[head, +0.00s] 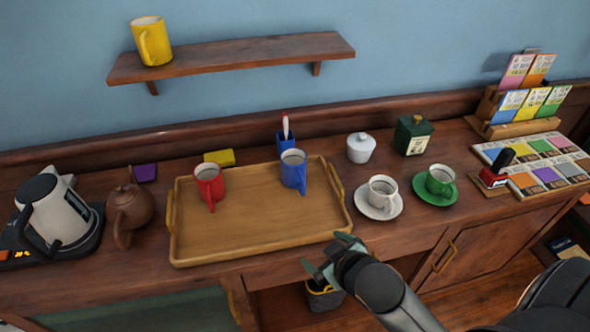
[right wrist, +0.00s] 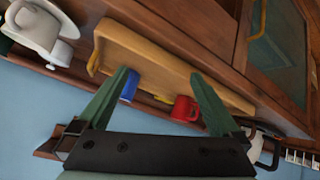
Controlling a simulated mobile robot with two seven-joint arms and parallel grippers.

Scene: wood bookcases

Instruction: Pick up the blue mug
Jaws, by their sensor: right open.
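The blue mug (head: 293,171) stands upright at the right back of the wooden tray (head: 250,236), with its handle toward the front. It also shows in the right wrist view (right wrist: 130,86), partly hidden behind a finger. A red mug (head: 209,184) stands on the tray's left part and shows in the right wrist view (right wrist: 185,108). My right gripper (head: 325,262) is open and empty, in front of the tray's right front corner and apart from the blue mug. In the right wrist view its two green fingers (right wrist: 165,95) are spread wide. My left gripper is not in view.
A blue holder (head: 285,139) with a pen stands close behind the blue mug. A white cup on a saucer (head: 379,198) and a green cup (head: 439,180) stand right of the tray. A teapot (head: 128,208) and kettle (head: 52,212) stand left. A shelf (head: 235,57) holds a yellow mug (head: 151,41).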

